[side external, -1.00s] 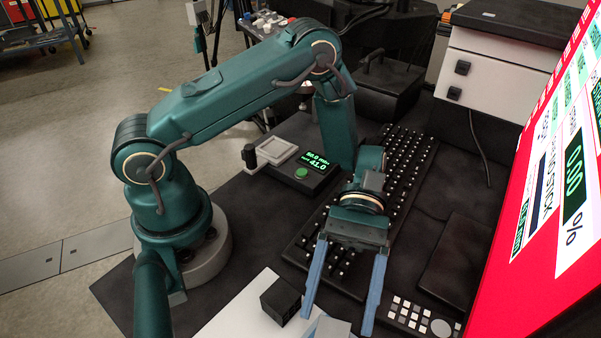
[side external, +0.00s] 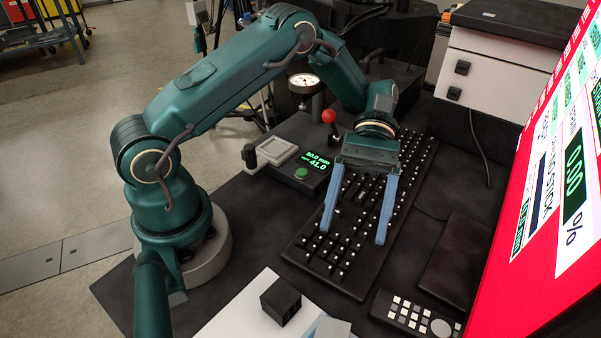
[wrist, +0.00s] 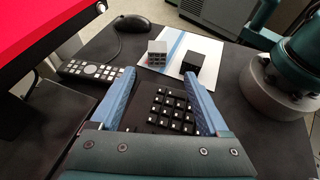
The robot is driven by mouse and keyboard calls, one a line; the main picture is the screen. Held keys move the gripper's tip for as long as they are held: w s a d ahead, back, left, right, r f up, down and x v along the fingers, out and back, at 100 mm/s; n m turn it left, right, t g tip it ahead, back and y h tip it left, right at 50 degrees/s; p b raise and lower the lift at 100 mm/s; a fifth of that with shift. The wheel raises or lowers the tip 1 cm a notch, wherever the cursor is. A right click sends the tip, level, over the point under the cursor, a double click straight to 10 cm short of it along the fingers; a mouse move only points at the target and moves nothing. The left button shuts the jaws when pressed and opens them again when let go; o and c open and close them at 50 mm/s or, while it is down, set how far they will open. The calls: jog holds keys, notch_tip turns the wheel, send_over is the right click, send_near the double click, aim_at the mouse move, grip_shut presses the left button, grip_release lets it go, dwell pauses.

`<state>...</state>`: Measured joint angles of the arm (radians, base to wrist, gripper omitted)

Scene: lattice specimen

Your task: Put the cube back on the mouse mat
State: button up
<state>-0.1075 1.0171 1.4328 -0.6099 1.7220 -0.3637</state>
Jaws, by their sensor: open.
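A black cube (side external: 281,301) rests on a white sheet (side external: 225,325) at the bottom of the side view; it also shows in the wrist view (wrist: 192,60). A grey block (side external: 332,328) with a gridded face stands beside it, cut off by the side view's lower edge; the wrist view shows it whole (wrist: 157,48). My gripper (side external: 353,236) is open and empty above the keyboard, apart from both blocks. A flat dark pad (side external: 455,260) lies right of the keyboard; I cannot tell if it is the mouse mat.
The black keyboard (side external: 300,248) lies under my gripper. A keypad (side external: 412,312) and a mouse (wrist: 131,23) are nearby. A device with a green display (side external: 312,160) stands left of the keyboard, with a red knob (side external: 329,116) behind it. A large red screen (side external: 560,190) borders the right.

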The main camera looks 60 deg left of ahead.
jog(key=s+a+r+m+t+y, duration=0.6)
jog(key=a+r+m+t+y, duration=0.2)
jog(key=t, duration=0.7)
jog(key=shift+s+a+r+y, duration=0.4)
jog(key=shift+a+y, duration=0.15)
jog(key=shift+y, duration=0.05)
dwell(0.5)
